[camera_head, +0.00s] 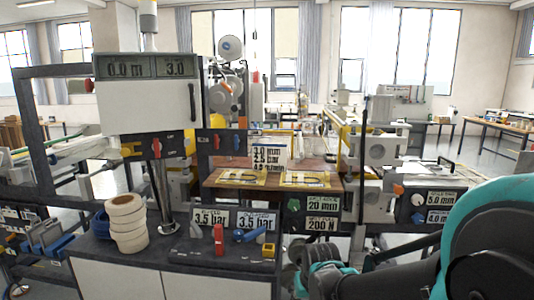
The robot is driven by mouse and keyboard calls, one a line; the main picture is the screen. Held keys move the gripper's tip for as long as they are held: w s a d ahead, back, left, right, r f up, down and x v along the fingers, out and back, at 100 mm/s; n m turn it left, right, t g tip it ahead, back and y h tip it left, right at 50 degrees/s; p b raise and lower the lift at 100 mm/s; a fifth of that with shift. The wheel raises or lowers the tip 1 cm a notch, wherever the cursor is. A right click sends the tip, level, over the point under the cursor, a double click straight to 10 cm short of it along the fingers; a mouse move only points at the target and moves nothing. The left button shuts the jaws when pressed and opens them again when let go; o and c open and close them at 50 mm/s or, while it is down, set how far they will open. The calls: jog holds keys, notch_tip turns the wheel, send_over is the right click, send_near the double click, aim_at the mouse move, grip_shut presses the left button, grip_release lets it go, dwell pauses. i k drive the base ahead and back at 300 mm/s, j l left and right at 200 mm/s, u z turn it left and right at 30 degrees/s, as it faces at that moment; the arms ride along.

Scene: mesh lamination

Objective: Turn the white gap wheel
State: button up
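A small white round wheel (418,199) sits on the dark front panel at the right of the machine, beside a sign reading 5.0 mm (441,198). It looks most like the gap wheel, but the small lettering is hard to read. My gripper (308,254) is low in the picture, left of and below this wheel and apart from it. It is partly hidden by my own teal and black arm, and its fingers are too small and dark to tell open from shut.
An orange knob (398,189) is just left of the wheel. A dark-topped cabinet (180,255) at the front left bears stacked cream rolls (127,222), a red lever (218,238) and a blue valve handle (250,236). Open floor shows at the far right behind my arm.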

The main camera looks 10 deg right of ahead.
aim_at(417, 199)
jog(key=z, duration=1.45)
